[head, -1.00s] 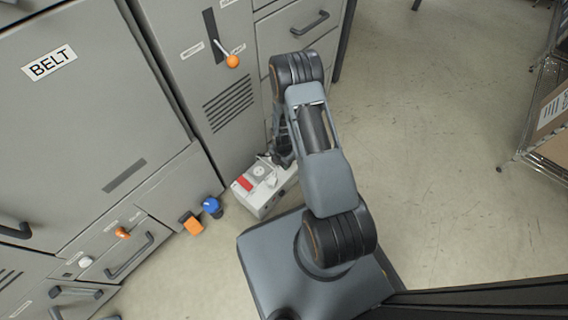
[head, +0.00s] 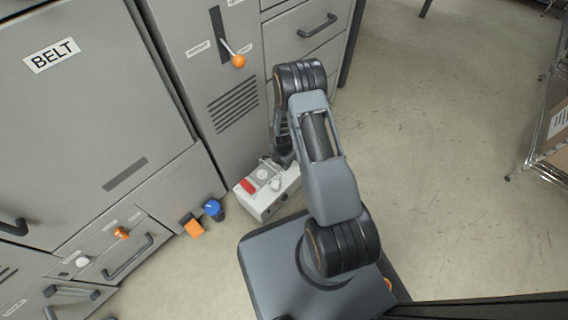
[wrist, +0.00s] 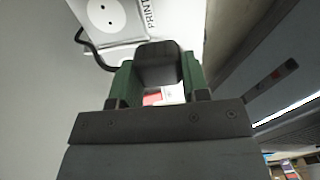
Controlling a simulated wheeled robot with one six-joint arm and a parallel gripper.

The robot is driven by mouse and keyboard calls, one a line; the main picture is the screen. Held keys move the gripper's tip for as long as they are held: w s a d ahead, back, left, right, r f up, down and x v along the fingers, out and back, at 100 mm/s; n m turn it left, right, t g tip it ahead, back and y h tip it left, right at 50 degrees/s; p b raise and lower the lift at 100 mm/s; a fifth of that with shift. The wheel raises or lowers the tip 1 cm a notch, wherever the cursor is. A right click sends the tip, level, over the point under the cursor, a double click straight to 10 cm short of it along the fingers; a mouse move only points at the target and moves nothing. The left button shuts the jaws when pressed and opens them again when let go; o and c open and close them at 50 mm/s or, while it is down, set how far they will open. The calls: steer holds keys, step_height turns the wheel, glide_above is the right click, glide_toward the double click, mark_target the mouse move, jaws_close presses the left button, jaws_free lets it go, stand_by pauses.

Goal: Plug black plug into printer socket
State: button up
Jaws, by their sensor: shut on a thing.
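In the wrist view my gripper (wrist: 158,82) is shut on the black plug (wrist: 160,62), which sits between its green finger pads. A black cable (wrist: 86,42) curves at the left of the plug. The round white printer socket (wrist: 112,14), with two dark holes and a label reading "PRINT", shows at the top left on a white panel. The plug is apart from the socket in this picture. In the head view my gripper (head: 280,157) is low over the far end of the pale socket box (head: 262,208); the plug there is largely hidden by my arm.
The box has a red switch (head: 248,186). Grey cabinets (head: 100,110) stand close behind and left of it. A blue-topped item (head: 213,209) and an orange item (head: 192,226) sit by the cabinet foot. Open floor (head: 430,170) lies to the right, with a wire rack (head: 548,150) beyond.

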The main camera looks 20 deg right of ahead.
steer(key=shift+w+a+f+b, duration=0.15)
steer(key=shift+w+f+b, duration=0.15)
steer(key=shift+w+b, duration=0.35)
steer(key=shift+w+a+f+b, duration=0.1)
steer(key=shift+w+f+b, duration=0.3)
steer(key=shift+w, duration=0.4)
steer(key=shift+w+a+f+b, duration=0.15)
steer(key=shift+w+f+b, duration=0.1)
steer(key=shift+w+b, duration=0.4)
steer(key=shift+w, duration=0.2)
steer(key=shift+w+f, duration=0.15)
steer(key=shift+w, duration=0.05)
steer(key=shift+w+f, duration=0.6)
steer(key=shift+w, duration=0.1)
steer(key=shift+w+f, duration=0.1)
steer(key=shift+f, duration=0.05)
steer(key=shift+w, duration=0.1)
steer(key=shift+f, duration=0.35)
stand_by(0.4)
steer(key=shift+f, duration=0.6)
steer(key=shift+f, duration=0.6)
stand_by(1.7)
